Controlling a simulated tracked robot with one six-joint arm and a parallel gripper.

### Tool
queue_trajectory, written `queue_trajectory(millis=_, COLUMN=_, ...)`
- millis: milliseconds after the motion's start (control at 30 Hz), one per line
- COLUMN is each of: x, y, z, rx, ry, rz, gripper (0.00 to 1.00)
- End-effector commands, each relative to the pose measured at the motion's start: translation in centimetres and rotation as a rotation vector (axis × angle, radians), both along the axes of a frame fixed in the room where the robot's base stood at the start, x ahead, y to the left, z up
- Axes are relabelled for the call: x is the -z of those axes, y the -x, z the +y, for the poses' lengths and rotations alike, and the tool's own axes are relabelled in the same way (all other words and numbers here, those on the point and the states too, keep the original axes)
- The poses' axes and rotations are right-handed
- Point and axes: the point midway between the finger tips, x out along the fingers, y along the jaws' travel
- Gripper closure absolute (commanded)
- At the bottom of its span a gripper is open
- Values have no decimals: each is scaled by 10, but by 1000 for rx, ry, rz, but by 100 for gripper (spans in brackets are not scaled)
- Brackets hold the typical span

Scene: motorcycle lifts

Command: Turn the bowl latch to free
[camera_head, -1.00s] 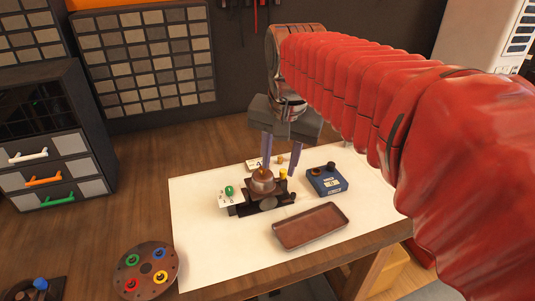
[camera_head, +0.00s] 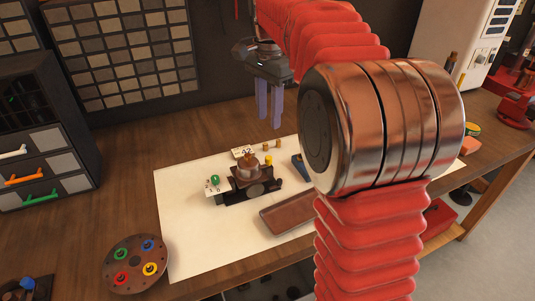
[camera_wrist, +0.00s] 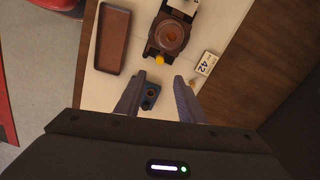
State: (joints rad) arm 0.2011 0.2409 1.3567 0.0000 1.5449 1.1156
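A dark fixture (camera_head: 235,199) on a white sheet carries a brown bowl (camera_head: 246,173), with a yellow knob (camera_head: 268,160) at its right and a green knob (camera_head: 215,180) on a white card at its left. I cannot tell which part is the latch. My gripper (camera_head: 269,122) hangs empty, fingers down, above and behind the fixture. In the wrist view its fingers (camera_wrist: 155,88) stand apart; the bowl (camera_wrist: 172,37) and yellow knob (camera_wrist: 159,60) lie beyond the fingertips, untouched. A blue box (camera_wrist: 150,94) shows between the fingers, below them.
A brown tray (camera_head: 286,216) lies in front of the fixture, partly behind my arm. A round plate with coloured rings (camera_head: 135,264) is at the front left. The sheet's left part is clear.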

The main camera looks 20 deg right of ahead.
Motion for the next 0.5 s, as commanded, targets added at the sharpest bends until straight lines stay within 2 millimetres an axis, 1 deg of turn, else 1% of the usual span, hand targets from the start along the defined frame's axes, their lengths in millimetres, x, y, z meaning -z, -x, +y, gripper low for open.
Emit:
queue_trajectory(millis=167, x=1, y=0, z=0, rx=-1, ry=0, rz=0, gripper=65)
queue_trajectory(millis=267, x=4, y=0, z=0, rx=-1, ry=0, rz=0, gripper=65)
queue_trajectory(millis=367, x=12, y=1, z=0, rx=-1, ry=-1, rz=1, gripper=65)
queue_trajectory(millis=500, x=29, y=1, z=0, rx=-2, ry=0, rz=2, gripper=65)
